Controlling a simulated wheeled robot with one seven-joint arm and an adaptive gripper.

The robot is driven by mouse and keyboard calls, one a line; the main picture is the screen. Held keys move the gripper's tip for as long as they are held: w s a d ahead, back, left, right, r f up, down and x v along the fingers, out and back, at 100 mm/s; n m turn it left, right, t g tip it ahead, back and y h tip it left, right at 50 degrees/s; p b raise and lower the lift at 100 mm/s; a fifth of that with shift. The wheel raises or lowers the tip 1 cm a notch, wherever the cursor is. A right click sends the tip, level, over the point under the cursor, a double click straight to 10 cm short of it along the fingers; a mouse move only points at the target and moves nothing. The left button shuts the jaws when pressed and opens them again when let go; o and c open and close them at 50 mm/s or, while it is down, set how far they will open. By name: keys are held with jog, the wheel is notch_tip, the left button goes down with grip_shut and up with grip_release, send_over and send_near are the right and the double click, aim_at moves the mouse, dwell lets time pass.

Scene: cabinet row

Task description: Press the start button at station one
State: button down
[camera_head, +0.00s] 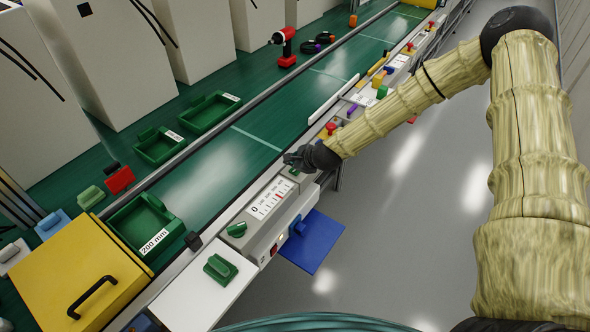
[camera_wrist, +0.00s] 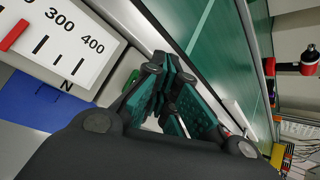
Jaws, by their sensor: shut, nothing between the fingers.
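A grey station console (camera_head: 262,236) stands on the near edge of the green bench, with a white force gauge (camera_head: 268,199) on top. The gauge also shows in the wrist view (camera_wrist: 60,45), with a red needle and an N mark. A small green part (camera_head: 297,172) sits at the console's far end, partly hidden by my gripper; a green piece beside the gauge shows in the wrist view (camera_wrist: 132,80). I cannot tell whether it is the start button. My gripper (camera_head: 291,158) is shut and empty, just above that end; I cannot tell whether it touches. Its fingers also show in the wrist view (camera_wrist: 170,75).
A green knob (camera_head: 237,229) and a small red switch (camera_head: 274,249) are on the console. A blue plate (camera_head: 318,240) sticks out over the floor. A green handle (camera_head: 220,268) stands on a white plate. A red drill (camera_head: 285,45) and green trays (camera_head: 208,113) lie behind.

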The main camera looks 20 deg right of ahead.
aim_at(293, 171)
jog(key=shift+r+p, duration=1.4)
jog(key=shift+r, duration=1.1)
